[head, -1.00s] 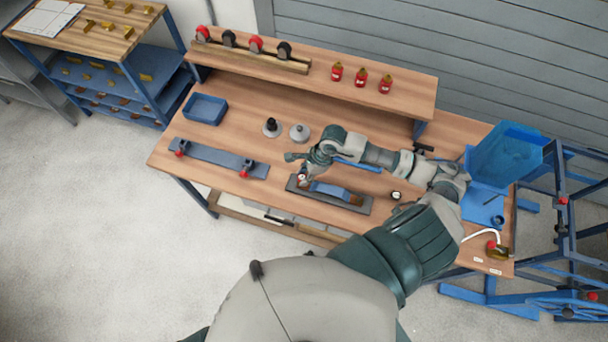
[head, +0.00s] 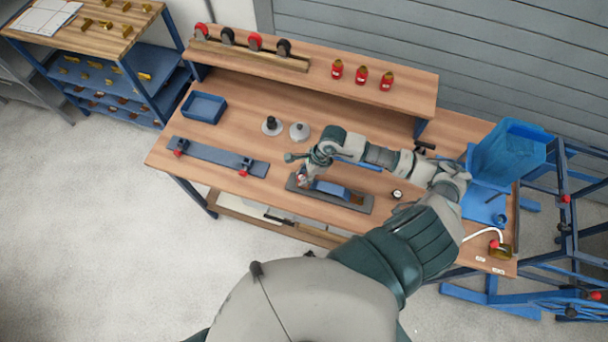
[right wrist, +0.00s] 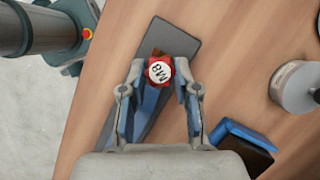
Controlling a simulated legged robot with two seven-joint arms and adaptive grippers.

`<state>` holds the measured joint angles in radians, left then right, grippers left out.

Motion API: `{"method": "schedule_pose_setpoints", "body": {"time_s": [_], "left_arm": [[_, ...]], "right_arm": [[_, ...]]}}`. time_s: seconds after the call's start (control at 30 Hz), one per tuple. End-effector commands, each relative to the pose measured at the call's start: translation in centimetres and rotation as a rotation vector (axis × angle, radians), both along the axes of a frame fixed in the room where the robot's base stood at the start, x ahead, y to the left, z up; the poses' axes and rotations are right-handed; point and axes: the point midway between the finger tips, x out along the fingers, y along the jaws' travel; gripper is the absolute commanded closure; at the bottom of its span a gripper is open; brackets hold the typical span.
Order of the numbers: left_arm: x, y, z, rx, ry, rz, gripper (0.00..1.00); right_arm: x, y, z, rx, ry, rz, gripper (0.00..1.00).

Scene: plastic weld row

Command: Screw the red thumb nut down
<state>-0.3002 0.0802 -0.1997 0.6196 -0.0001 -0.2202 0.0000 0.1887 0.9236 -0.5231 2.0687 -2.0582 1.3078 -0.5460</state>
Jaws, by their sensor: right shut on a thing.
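The red thumb nut (right wrist: 152,80) has a white top marked M8 and sits between the fingertips of my right gripper (right wrist: 160,74) in the right wrist view. My right gripper is shut on it. In the head view the right gripper (head: 303,178) reaches down at the left end of a dark grey plate (head: 360,206) that carries a blue block (head: 330,188). The plate also shows in the right wrist view (right wrist: 177,38). The thread under the nut is hidden. My left gripper is not in view.
A blue bar with red knobs (head: 215,157) lies to the left. Two round pieces, one black-topped (head: 271,126) and one grey (head: 299,131), stand behind the gripper. A blue tray (head: 203,107) is at the back left. A blue bin (head: 508,152) is at the right.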

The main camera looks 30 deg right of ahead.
Motion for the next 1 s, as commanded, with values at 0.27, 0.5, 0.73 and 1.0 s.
{"method": "schedule_pose_setpoints", "body": {"time_s": [0.27, 0.5, 0.73, 1.0], "left_arm": [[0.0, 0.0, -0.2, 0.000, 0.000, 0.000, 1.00], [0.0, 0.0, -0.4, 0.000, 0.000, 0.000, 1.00], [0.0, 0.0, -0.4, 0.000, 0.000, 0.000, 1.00], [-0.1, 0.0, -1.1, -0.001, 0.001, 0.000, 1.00]], "right_arm": [[0.0, 0.0, 0.0, 0.000, -0.001, 0.000, 0.90], [0.0, 0.0, 0.0, -0.001, 0.001, -0.001, 0.90], [0.0, 0.0, 0.0, 0.000, 0.000, 0.000, 0.90], [0.0, 0.0, -0.6, -0.001, 0.001, -0.001, 0.90]]}}
